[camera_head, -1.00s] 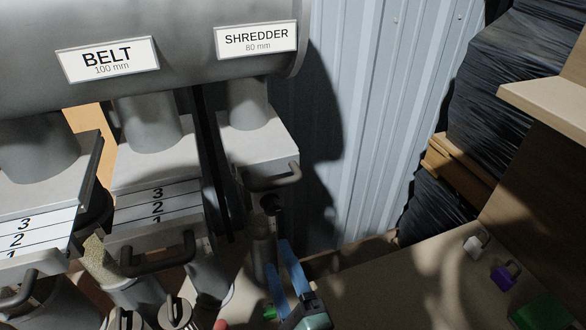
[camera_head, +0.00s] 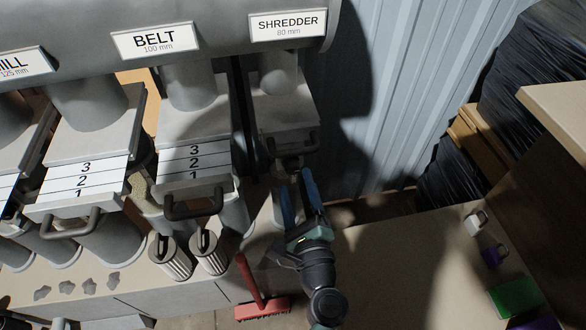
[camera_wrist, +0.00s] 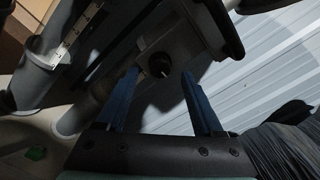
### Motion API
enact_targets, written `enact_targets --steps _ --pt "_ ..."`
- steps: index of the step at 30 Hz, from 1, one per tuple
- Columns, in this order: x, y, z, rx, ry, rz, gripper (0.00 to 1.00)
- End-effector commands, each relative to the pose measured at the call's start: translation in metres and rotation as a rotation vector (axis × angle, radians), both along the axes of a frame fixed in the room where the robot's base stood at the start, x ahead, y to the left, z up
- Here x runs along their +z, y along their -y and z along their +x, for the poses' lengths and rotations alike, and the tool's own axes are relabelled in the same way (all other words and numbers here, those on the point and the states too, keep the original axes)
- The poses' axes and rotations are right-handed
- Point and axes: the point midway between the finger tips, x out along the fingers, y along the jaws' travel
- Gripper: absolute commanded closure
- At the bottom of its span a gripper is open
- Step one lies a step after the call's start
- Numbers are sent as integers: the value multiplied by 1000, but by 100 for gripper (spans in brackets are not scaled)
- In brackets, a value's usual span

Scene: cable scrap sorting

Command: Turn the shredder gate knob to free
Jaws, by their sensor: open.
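The shredder gate (camera_head: 285,105) is at the right end of the row, under the pipe with the SHREDDER 80 mm label (camera_head: 288,25). In the wrist view the gate knob (camera_wrist: 159,65) is a dark round knob with a light mark on its face. It lies ahead of my gripper (camera_wrist: 162,75), between the lines of its two blue fingers. The fingers are apart and empty, with no visible contact on the knob. In the head view my gripper (camera_head: 297,180) is just below the shredder gate, and the knob there is mostly hidden. The mark's setting is too small to read.
The shredder gate's dark handle (camera_head: 292,143) is close above my fingers. The belt gate handle (camera_head: 194,206) and two striped canisters (camera_head: 208,252) stand to the left. A red brush (camera_head: 262,308) is below.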

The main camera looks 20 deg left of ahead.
Motion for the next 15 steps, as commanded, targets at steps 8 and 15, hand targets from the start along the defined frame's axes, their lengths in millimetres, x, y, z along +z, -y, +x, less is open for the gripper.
enact_targets --steps 8,15 --pt "1 -20 30 1 1 0 31" --pt "0 -23 34 0 1 -1 31"
